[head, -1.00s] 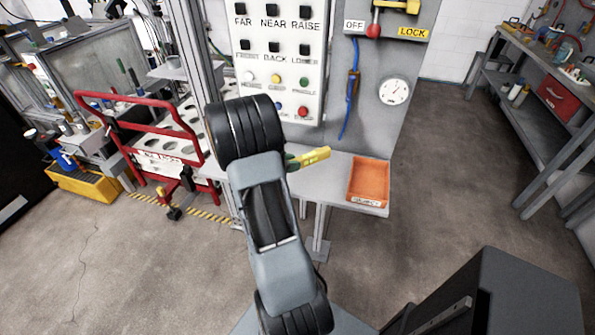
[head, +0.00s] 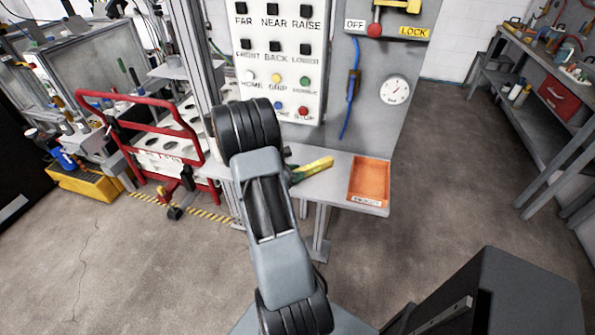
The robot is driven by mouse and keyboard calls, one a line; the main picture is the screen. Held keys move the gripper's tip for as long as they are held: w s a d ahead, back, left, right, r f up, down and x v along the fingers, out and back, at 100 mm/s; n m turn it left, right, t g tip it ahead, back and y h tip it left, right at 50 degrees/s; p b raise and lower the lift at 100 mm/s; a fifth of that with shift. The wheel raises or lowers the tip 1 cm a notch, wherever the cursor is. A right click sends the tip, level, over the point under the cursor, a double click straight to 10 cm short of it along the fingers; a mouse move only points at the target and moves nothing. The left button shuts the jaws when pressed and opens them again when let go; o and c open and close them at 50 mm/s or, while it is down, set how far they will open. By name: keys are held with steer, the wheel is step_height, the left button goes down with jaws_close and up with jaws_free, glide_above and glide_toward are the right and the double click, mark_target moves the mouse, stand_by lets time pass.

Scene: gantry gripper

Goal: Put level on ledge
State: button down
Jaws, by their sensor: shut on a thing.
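The level (head: 314,168) is a yellow bar. It sticks out to the right from behind my arm, and its left end is hidden. My gripper is hidden behind my own arm, around the level's left end, and it is shut on the level. The ledge (head: 333,188) is a grey shelf below the control panel. The level shows over the ledge's surface, tilted up to the right in the picture. I cannot tell whether it touches the ledge.
An orange tray (head: 388,182) sits on the ledge's right end. Above the ledge stands a panel of buttons (head: 276,60), with a gauge (head: 396,90) and a hanging blue cable (head: 348,105). A red barrier (head: 150,97) stands at left. A workbench (head: 550,95) stands far right.

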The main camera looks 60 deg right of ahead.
steer(key=c, duration=0.9)
jaws_free()
steer(key=shift+r+p, duration=0.25)
steer(key=shift+p, duration=0.1)
steer(key=v, duration=1.2)
steer(key=shift+s+a+r+m+t+y+b, duration=0.1)
steer(key=shift+s+a+r+m+t+y, duration=1.25)
steer(key=shift+a, duration=3.3)
steer(key=shift+s+a+r+m+t+y+b, duration=0.1)
steer(key=shift+s+a+r+m+t+y, duration=0.25)
steer(key=shift+a+r+m+t+y, duration=3.15)
steer(key=shift+s+a+f+m+g+y+b, duration=0.1)
steer(key=shift+s+a+f+m+y, duration=0.95)
steer(key=shift+a, duration=4.8)
steer(key=shift+w+r+m, duration=0.2)
steer(key=shift+r+m, duration=0.2)
steer(key=shift+r, duration=0.1)
